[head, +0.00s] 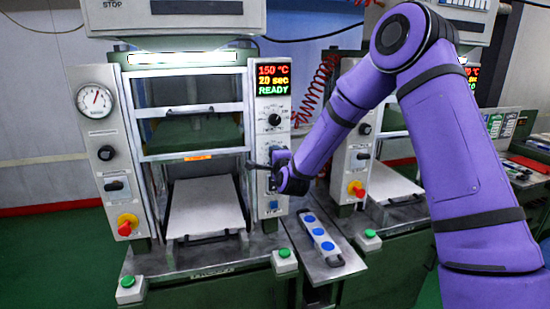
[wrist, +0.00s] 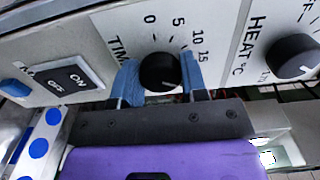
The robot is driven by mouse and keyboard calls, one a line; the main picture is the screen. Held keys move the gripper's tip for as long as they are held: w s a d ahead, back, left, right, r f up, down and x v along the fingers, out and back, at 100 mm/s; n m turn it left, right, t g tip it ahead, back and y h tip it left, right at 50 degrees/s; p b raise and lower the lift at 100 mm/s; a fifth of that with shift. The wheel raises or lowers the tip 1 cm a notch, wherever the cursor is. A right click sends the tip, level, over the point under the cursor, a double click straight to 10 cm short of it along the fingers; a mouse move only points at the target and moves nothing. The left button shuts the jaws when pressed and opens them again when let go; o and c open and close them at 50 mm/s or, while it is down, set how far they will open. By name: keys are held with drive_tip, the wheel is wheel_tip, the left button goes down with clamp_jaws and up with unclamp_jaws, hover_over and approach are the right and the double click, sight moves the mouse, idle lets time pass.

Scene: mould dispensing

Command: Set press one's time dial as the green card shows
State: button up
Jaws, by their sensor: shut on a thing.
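The time dial (wrist: 160,72) is a black knob on press one's pale panel, under a scale with 0, 5, 10 and 15 legible. My gripper (wrist: 158,80) has its blue fingers on both sides of the knob, shut on it. Its pointer setting is hard to tell. In the head view my gripper (head: 270,172) is at the right panel of press one (head: 139,166) and covers the dial. The press display (head: 273,79) reads 150 °C, 20 sec, READY. Which card is the green one is unclear; small cards (head: 496,124) stand at the far right.
The heat dial (wrist: 292,56) is right of the time dial, and an ON/OFF switch (wrist: 62,80) is left. A white strip with blue discs (head: 319,238) lies on the side shelf (head: 338,262). A second press (head: 397,183) stands behind my arm.

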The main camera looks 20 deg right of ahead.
drive_tip(key=o, duration=0.9)
drive_tip(key=s, duration=1.1)
